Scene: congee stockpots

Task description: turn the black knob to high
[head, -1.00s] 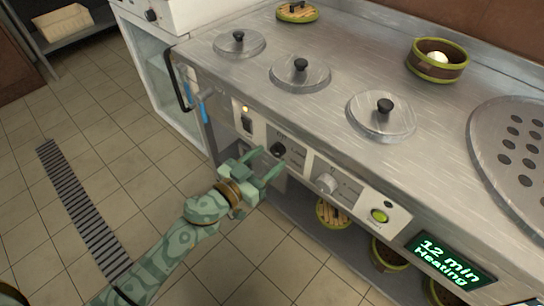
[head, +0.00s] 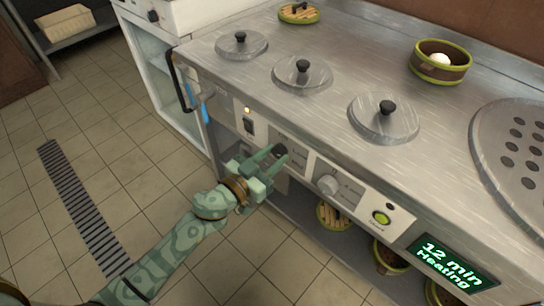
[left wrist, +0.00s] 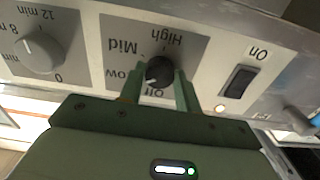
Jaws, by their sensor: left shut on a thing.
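The black knob (head: 280,149) sits on the stove's front panel, and it also shows in the left wrist view (left wrist: 159,71). Its dial reads Off, Low, Mid and High, upside down in the wrist view. A small white mark on the knob appears to point toward the Off side, though the fingers partly crowd it. My left gripper (head: 272,155) reaches the panel from the front, with one finger on each side of the knob, and is shut on it. In the wrist view the two fingers (left wrist: 159,82) flank the knob. My right gripper is not in view.
A grey timer knob (head: 328,185) is right of the black knob, with a green button (head: 381,217) beyond. An On switch (head: 248,125) with a lit lamp is left. A display (head: 450,262) reads "12 min Heating". The tiled floor in front is clear.

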